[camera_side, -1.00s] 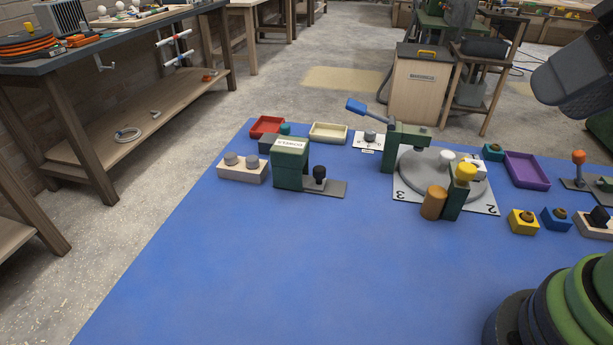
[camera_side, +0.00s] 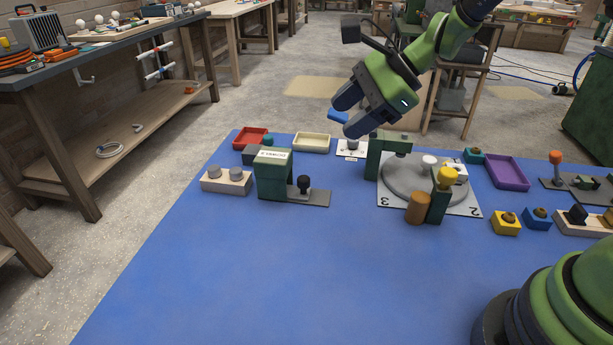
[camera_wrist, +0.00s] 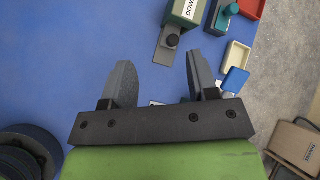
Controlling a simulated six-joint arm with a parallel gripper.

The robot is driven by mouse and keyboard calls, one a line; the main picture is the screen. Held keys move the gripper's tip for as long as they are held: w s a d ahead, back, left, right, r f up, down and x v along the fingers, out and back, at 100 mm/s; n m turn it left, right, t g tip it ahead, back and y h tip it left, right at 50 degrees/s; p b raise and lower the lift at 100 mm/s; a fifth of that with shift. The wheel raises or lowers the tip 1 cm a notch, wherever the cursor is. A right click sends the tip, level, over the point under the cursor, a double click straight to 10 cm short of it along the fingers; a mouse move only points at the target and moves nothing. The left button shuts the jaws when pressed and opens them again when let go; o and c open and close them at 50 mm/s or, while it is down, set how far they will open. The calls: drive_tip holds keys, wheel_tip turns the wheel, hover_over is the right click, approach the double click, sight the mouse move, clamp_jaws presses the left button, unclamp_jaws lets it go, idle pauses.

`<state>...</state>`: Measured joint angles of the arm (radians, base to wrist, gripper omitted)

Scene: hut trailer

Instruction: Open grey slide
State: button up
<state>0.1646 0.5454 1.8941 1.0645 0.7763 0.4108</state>
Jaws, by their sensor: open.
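The grey slide (camera_side: 317,197) is a flat grey plate with an upright black knob (camera_side: 304,184). It sticks out to the right from the foot of a green housing (camera_side: 272,178) with a white label. The wrist view shows the slide (camera_wrist: 162,56) and its knob (camera_wrist: 171,41) beyond the fingertips, beside the green housing (camera_wrist: 186,12). My gripper (camera_side: 350,110) is open and empty, in the air above the back of the mat, up and right of the slide in the side view. Its fingers also show in the wrist view (camera_wrist: 159,62), apart.
A green post (camera_side: 374,157) and grey turntable (camera_side: 404,194) stand right of the slide. Red (camera_side: 250,138) and cream (camera_side: 311,143) trays lie behind. The blue mat (camera_side: 250,270) in front is clear.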

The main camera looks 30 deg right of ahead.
sight(304, 178)
drive_tip(key=w+d+f+m, duration=0.1)
drive_tip(key=w+f+m, duration=0.15)
drive_tip(key=f, duration=0.25)
drive_tip(key=w+d+f+m, duration=0.2)
drive_tip(key=f+m, duration=0.2)
drive_tip(key=f, duration=0.2)
drive_tip(key=shift+t, duration=0.3)
drive_tip(key=x, duration=0.9)
drive_tip(key=shift+s+a, duration=0.1)
drive_tip(key=shift+a, duration=0.3)
